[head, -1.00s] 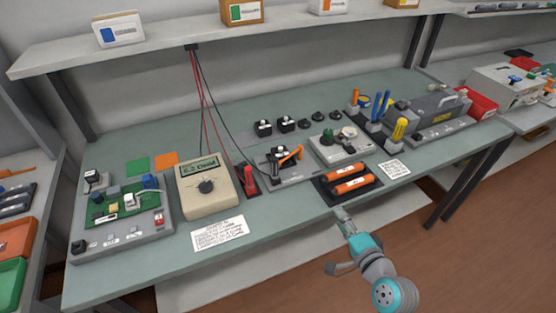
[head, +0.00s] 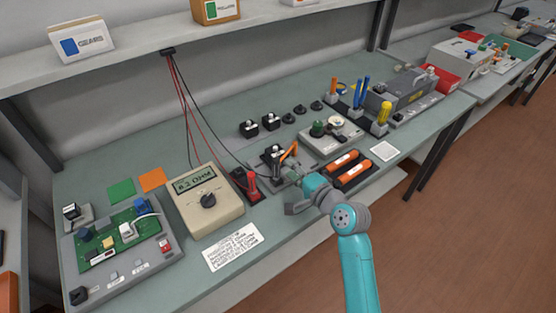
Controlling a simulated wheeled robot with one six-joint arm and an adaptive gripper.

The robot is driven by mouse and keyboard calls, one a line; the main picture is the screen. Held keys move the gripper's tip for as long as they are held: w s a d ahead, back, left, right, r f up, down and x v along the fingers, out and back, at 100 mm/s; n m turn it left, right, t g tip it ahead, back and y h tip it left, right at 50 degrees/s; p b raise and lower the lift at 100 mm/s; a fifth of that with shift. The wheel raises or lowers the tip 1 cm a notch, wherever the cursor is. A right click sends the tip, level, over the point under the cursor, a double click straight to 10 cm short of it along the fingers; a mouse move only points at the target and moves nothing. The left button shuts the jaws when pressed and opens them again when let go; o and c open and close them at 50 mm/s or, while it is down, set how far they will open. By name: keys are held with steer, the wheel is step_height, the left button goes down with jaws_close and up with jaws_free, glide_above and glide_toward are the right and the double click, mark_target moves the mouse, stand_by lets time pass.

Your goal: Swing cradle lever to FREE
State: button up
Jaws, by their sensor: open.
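The cradle (head: 265,170) is a grey base near the middle of the bench, holding a small black block (head: 274,153). An orange lever (head: 290,150) stands tilted at the right side of this block. My gripper (head: 291,175) is open and empty, reaching in from the front right. Its tips are just in front of and below the lever, and I cannot tell whether they touch it. The gripper hides part of the cradle's front. Any FREE marking is too small to read.
A beige meter (head: 205,203) and a red probe (head: 251,183) stand left of the cradle. Orange cylinders (head: 355,175) lie on a dark tray to the right. Red and black cables hang behind the meter.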

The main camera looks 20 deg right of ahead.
steer(key=shift+x, duration=3.15)
